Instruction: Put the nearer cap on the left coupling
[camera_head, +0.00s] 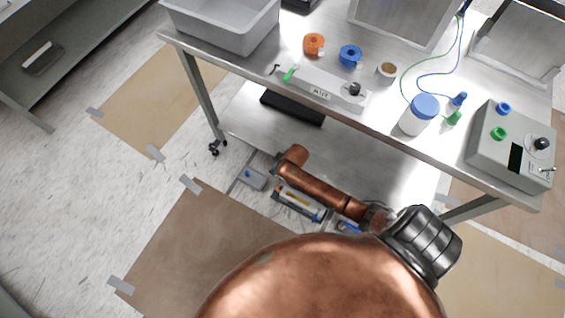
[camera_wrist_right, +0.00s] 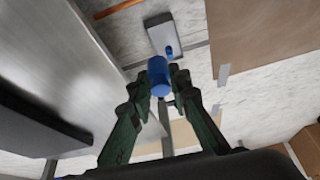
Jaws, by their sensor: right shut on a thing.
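In the right wrist view my right gripper (camera_wrist_right: 161,82) is shut on a blue cylindrical piece (camera_wrist_right: 158,72), held between its dark green fingertips. Whether this piece is one of the caps I cannot tell. Beyond it is a small grey box (camera_wrist_right: 160,28) on the floor with a blue knob (camera_wrist_right: 169,50). A similar box (camera_head: 250,177) shows in the head view. On the table an orange ring-shaped piece (camera_head: 314,44) and a blue one (camera_head: 350,56) stand behind a pale labelled bar (camera_head: 320,88). No part is clearly identifiable as the left coupling. My left gripper is not in view.
The table holds a grey bin (camera_head: 225,25), a white jar with blue lid (camera_head: 418,115), blue and green cables with plugs, and a grey control box (camera_head: 510,145). A black object (camera_head: 292,107) lies on the lower shelf. Taped brown sheets (camera_head: 175,250) cover floor. My copper-coloured arm fills the lower middle.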

